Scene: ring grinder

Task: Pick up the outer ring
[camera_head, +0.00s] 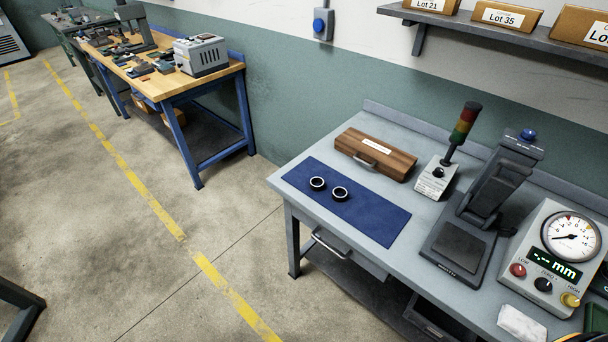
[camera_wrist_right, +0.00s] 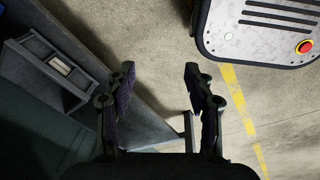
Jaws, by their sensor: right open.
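Two small dark rings with pale rims lie on a blue mat (camera_head: 375,213) on the grey workbench in the head view. One is the left ring (camera_head: 317,183); the other is the right ring (camera_head: 340,193), a little nearer the mat's middle. They lie close together but apart. I cannot tell from their looks which is the outer ring. My right gripper (camera_wrist_right: 158,72) shows in the right wrist view with its two fingers spread wide and nothing between them. It is over the floor, by the bench's side, away from the rings. My left gripper is not in view.
Behind the mat sits a wooden case (camera_head: 375,154). To the right stand a signal light (camera_head: 462,125), a black gauge stand (camera_head: 460,245) and a dial display box (camera_head: 552,260). A drawer handle (camera_head: 332,245) juts from the bench front. The floor before the bench is clear.

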